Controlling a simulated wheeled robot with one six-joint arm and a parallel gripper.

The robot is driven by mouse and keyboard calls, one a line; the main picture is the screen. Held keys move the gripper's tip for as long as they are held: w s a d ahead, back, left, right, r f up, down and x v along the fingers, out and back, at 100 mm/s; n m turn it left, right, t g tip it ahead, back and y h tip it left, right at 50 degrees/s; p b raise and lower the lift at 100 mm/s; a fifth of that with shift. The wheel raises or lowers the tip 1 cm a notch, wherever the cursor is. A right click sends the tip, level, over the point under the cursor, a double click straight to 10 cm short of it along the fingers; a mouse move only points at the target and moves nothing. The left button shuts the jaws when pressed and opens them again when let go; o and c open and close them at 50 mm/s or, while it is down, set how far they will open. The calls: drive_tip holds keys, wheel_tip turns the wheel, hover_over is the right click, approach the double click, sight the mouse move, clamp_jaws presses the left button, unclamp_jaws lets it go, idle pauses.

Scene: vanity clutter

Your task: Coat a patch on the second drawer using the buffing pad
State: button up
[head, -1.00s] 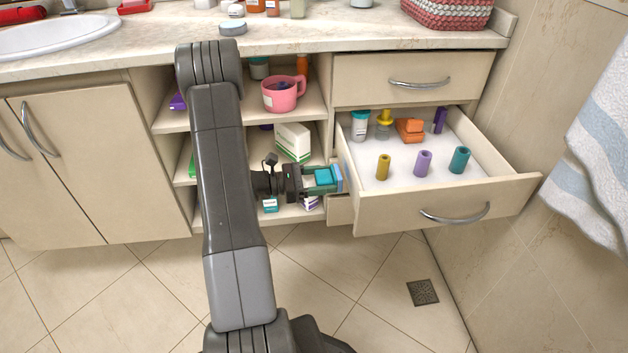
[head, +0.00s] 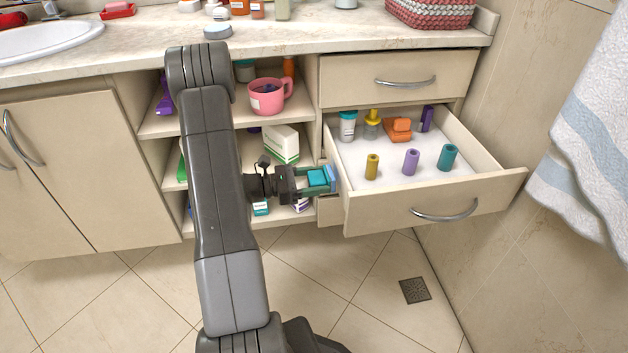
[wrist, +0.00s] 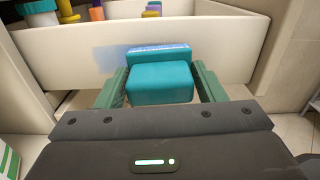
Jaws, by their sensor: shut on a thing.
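My gripper (head: 316,180) is shut on the buffing pad (head: 318,178), a teal block with a blue face at its far end. The pad also shows between the green fingers in the wrist view (wrist: 160,82). The second drawer (head: 384,213) is pulled open, and the pad's blue face is against or very close to the outside of its left side wall. In the wrist view that wall (wrist: 225,48) carries a faint bluish patch (wrist: 108,58), seen to the left of the pad. The pad hides part of the wall, so I cannot tell the patch's full extent.
The drawer holds a yellow tube (head: 372,167), a purple tube (head: 411,161), a teal tube (head: 447,157), an orange item (head: 398,129) and others. Open shelves with a pink mug (head: 268,97) and a white-green box (head: 281,144) stand behind my gripper. The floor in front is clear.

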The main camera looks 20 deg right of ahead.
sight(318, 173)
drive_tip(key=shift+s+d, duration=0.2)
drive_tip(key=shift+d, duration=0.5)
drive_tip(key=shift+w, duration=0.1)
drive_tip(key=shift+w+d, duration=0.2)
drive_tip(key=shift+w, duration=1.1)
drive_tip(key=shift+w+d, duration=0.25)
drive_tip(key=shift+w, duration=0.35)
drive_tip(key=shift+w+d, duration=0.2)
drive_tip(key=shift+w, duration=0.4)
drive_tip(key=shift+s+a, duration=0.25)
drive_tip(key=shift+s, duration=0.6)
drive_tip(key=shift+s+a, duration=0.25)
drive_tip(key=shift+s, duration=0.65)
drive_tip(key=shift+s+a, duration=0.25)
drive_tip(key=shift+s, duration=0.6)
drive_tip(key=v, duration=0.6)
drive_tip(key=shift+w, duration=0.1)
